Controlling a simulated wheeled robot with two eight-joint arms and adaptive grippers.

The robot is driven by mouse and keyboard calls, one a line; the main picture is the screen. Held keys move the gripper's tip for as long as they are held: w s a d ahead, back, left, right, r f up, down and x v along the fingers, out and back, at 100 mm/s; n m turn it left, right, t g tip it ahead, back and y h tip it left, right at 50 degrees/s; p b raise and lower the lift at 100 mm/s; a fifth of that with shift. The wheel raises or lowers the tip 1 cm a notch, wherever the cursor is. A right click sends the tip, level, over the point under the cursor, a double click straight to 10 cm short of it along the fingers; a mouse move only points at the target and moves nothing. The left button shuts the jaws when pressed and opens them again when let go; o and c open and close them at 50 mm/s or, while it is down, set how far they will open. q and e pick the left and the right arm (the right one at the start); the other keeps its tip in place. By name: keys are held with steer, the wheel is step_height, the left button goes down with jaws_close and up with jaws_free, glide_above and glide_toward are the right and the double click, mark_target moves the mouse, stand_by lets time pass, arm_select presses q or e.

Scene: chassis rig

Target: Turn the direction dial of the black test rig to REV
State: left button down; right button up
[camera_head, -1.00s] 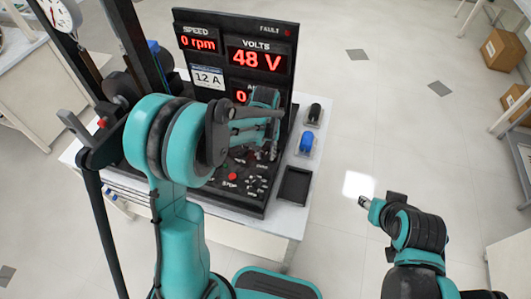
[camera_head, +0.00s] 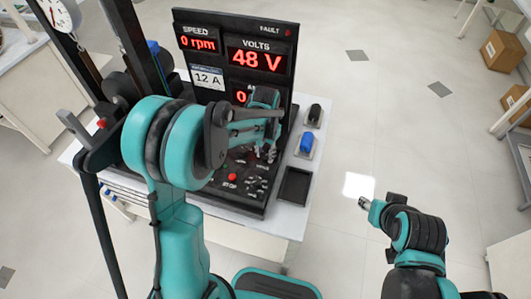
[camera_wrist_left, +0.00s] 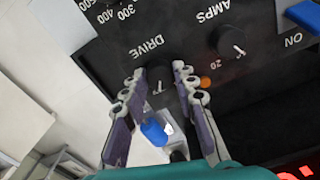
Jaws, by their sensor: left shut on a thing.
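The black test rig (camera_head: 280,110) stands on a white table, with its knobs on a lower sloping panel. In the left wrist view its lettering is upside down. A dark dial (camera_wrist_left: 158,86) sits beside the word DRIVE, between the fingertips of my left gripper (camera_wrist_left: 160,82), which is shut on it. In the head view my left gripper (camera_head: 266,148) is over the upper right of the panel, partly hidden by its arm. No REV mark can be read. My right gripper (camera_head: 364,203) is over the floor, right of the table, away from the rig; its jaws are too small to judge.
An AMPS dial (camera_wrist_left: 231,41) is close beside the left fingers. A red STOP button (camera_head: 232,177) and another dial (camera_head: 257,186) are lower on the panel. A black switch (camera_head: 314,115), a blue switch (camera_head: 306,145) and a black tray (camera_head: 295,186) are at the right.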

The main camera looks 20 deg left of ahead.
mark_target(265, 155)
arm_select(q)
steer(key=c, duration=1.2)
jaws_free()
step_height(265, 155, up, 12)
steer(key=s+a+n+t, duration=0.1)
steer(key=s+t, duration=0.1)
steer(key=s, duration=0.3)
steer(key=s+n+t, duration=0.1)
steer(key=s+t, duration=0.1)
steer(key=s, duration=0.4)
steer(key=s+a+n+t+b, duration=0.1)
steer(key=s+t, duration=0.2)
steer(key=s, duration=0.3)
steer(key=shift+a+r+n, duration=0.2)
steer(key=shift+a+n, duration=0.1)
